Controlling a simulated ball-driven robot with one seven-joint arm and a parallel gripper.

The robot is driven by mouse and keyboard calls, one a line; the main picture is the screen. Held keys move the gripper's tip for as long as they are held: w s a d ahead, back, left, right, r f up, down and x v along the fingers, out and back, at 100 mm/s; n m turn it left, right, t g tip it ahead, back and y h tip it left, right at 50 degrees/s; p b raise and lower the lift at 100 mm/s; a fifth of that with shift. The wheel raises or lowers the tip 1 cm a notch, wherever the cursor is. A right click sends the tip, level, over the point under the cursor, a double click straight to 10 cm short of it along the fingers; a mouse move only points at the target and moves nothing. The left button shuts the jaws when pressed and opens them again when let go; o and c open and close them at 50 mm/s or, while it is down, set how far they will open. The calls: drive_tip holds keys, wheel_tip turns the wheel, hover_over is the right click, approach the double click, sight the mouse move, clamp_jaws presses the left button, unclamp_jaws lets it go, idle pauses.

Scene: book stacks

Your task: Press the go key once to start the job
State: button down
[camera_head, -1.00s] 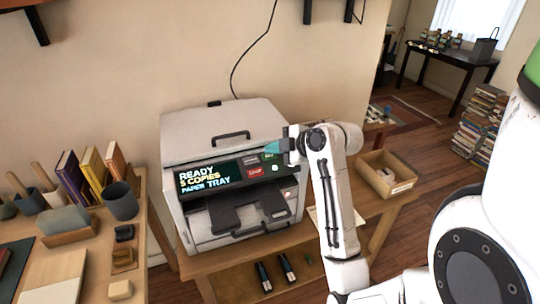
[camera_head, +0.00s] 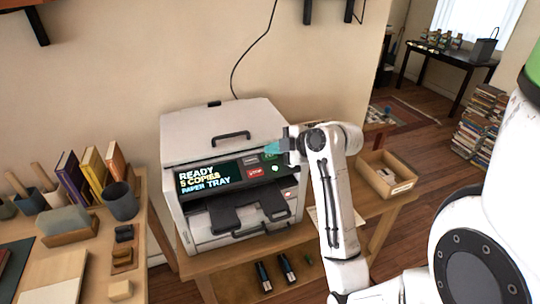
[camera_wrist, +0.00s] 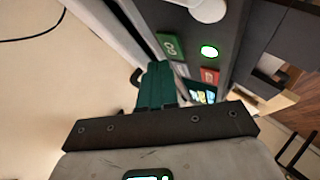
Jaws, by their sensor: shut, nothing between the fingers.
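The white and grey copier (camera_head: 225,125) stands on a wooden table. Its dark front panel has a lit display (camera_head: 205,178) reading "READY, 5 COPIES, PAPER TRAY". The green go key (camera_wrist: 171,46) shows clearly in the wrist view; in the head view it is mostly hidden behind my fingertips. The red stop key (camera_head: 256,171) is below it, and the wrist view also shows it (camera_wrist: 210,76). My gripper (camera_head: 271,148) is shut and empty, its teal fingertips (camera_wrist: 158,70) right by the go key. I cannot tell whether they touch it.
A round lit green lamp (camera_wrist: 209,51) sits on the panel close to the keys. A paper tray (camera_head: 236,218) juts from the copier's front. A cardboard box (camera_head: 386,176) stands to its right. A desk with books and a grey cup (camera_head: 121,202) is at left.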

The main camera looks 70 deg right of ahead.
drive_tip(key=shift+f, duration=0.1)
idle(0.4)
drive_tip(key=shift+w+d+f+b, duration=0.1)
drive_tip(key=shift+d+f+b, duration=0.05)
drive_tip(key=shift+f+b, duration=0.2)
drive_tip(key=shift+f, duration=0.1)
idle(0.5)
drive_tip(key=shift+r+p, duration=0.35)
drive_tip(key=shift+r, duration=0.25)
wheel_tip(320, 180, up, 6)
drive_tip(key=s+a+p, duration=0.1)
drive_tip(key=p, duration=0.4)
drive_tip(key=shift+s+a+f, duration=0.15)
drive_tip(key=shift+s+a, duration=0.1)
drive_tip(key=shift+a, duration=0.1)
idle(0.7)
